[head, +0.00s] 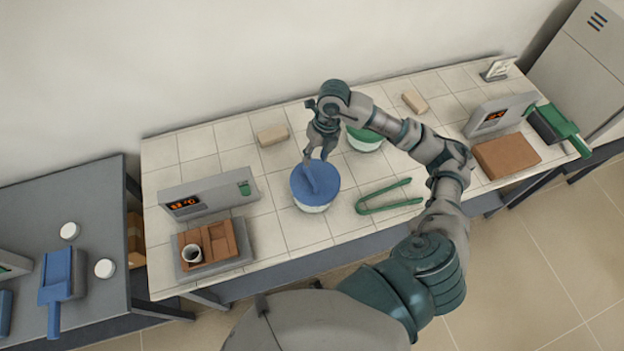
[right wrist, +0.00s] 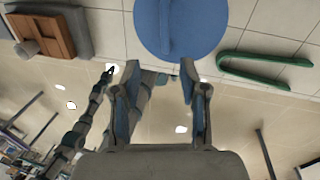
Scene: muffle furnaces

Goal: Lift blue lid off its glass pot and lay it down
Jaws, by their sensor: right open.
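A round blue lid (head: 322,180) with a raised bar handle sits on a glass pot (head: 313,208) at the middle of the tiled table. The lid also shows in the right wrist view (right wrist: 205,25), where its handle runs up the picture. My right gripper (head: 317,158) is open and empty over the lid's far part, close to the handle. In the right wrist view its fingertips (right wrist: 158,75) are spread just below the lid's edge, with nothing between them. I cannot tell exactly how high they are above it. My left gripper is not seen in the head view.
A green-lidded pot (head: 365,138) stands behind my right arm. Green tongs (head: 390,197) lie right of the blue-lidded pot. A brown tray (head: 222,241) with a white cup (head: 192,254) is at left, before a display box (head: 208,194). Bare tiles lie between box and pot.

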